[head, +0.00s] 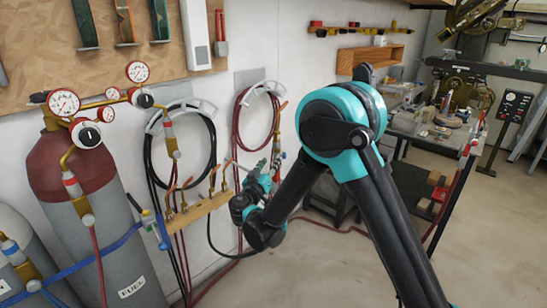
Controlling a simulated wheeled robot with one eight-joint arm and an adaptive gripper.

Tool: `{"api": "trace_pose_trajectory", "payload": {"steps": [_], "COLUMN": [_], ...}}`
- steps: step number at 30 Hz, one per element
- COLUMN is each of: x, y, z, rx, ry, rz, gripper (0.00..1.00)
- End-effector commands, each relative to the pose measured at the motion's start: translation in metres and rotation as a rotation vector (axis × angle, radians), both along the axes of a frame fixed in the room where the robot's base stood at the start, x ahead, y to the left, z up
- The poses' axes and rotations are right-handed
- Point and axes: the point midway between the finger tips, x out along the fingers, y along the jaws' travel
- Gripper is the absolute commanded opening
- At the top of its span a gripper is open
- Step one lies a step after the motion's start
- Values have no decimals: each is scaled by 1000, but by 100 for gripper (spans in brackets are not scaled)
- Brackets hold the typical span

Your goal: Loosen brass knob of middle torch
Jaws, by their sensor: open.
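Several torches with copper-coloured tips hang in a row on a small wooden rack (203,209) on the wall in the head view. The middle torch (189,187) appears to stand near the rack's centre, but I cannot be sure which one it is. Its brass knob is too small to make out. My gripper (272,165) is right of the rack, beside the hanging red hose, open. It is small in view and partly merges with fittings behind it. I cannot tell whether it touches anything.
A red-topped fuel cylinder (75,180) with gauges stands at left, strapped in blue. Coiled black hose (183,140) and red hose (240,125) hang on the wall above the rack. A cluttered workbench (435,130) is at the back right. Open floor lies at right.

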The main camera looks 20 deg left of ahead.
Motion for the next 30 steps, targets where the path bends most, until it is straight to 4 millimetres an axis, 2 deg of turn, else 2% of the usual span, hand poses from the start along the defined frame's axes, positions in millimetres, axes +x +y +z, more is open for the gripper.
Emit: {"api": "trace_pose_trajectory", "payload": {"steps": [1, 6, 11, 27, 30], "x": [-12, -40, -54, -57, -51], "y": [0, -1, -2, -3, -13], "z": [-1, -4, -5, -6, -5], "rx": [0, 0, 0, 0, -6], "ry": [0, 0, 0, 1, 14], "rz": [2, 2, 1, -1, -17], "gripper": [41, 41, 41, 41, 41]}}
